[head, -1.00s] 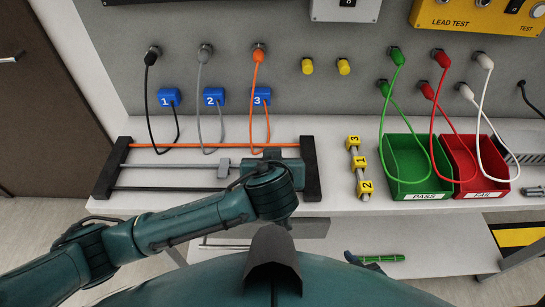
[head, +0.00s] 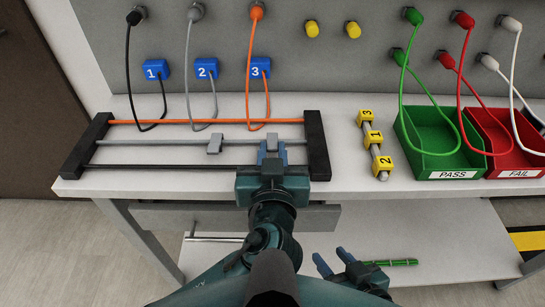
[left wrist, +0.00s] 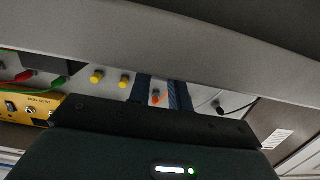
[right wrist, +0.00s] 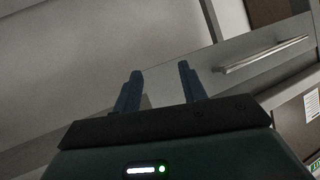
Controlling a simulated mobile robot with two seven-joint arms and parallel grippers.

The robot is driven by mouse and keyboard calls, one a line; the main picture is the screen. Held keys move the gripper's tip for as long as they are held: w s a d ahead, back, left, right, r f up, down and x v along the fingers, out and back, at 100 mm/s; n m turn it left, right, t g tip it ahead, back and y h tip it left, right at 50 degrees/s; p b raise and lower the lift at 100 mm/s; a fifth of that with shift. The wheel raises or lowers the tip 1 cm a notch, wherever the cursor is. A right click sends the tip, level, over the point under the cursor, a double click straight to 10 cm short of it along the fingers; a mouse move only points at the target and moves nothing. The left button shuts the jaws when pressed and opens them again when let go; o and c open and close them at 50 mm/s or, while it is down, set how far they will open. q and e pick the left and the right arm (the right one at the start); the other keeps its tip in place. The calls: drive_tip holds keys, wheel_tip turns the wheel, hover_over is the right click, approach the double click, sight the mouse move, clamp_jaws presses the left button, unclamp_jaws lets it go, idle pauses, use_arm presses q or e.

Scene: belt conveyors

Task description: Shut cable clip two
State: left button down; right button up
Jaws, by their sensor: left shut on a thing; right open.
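A rack with two black end bars (head: 317,146) lies on the bench and carries an orange, a grey (head: 160,142) and a black line. A grey clip (head: 214,144) sits on the grey line. My left gripper (head: 272,148) reaches the rack near its right end bar, its fingers shut on a small part at the grey line, mostly hidden by them. Blue blocks numbered 1 (head: 156,69), 2 (head: 206,68) and 3 (head: 260,67) hang on the wall with black, grey and orange cables. My right gripper (head: 331,258) is open and empty below the bench front; its spread fingers show in the right wrist view (right wrist: 160,90).
Yellow tags (head: 373,138) on a grey stick lie right of the rack. A green PASS bin (head: 445,165) and red FAIL bin (head: 520,165) stand further right. A drawer (head: 180,216) is under the bench. A green rod (head: 390,262) lies on the lower shelf.

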idle(0.3)
use_arm(q)
drive_tip(key=c, duration=1.3)
unclamp_jaws()
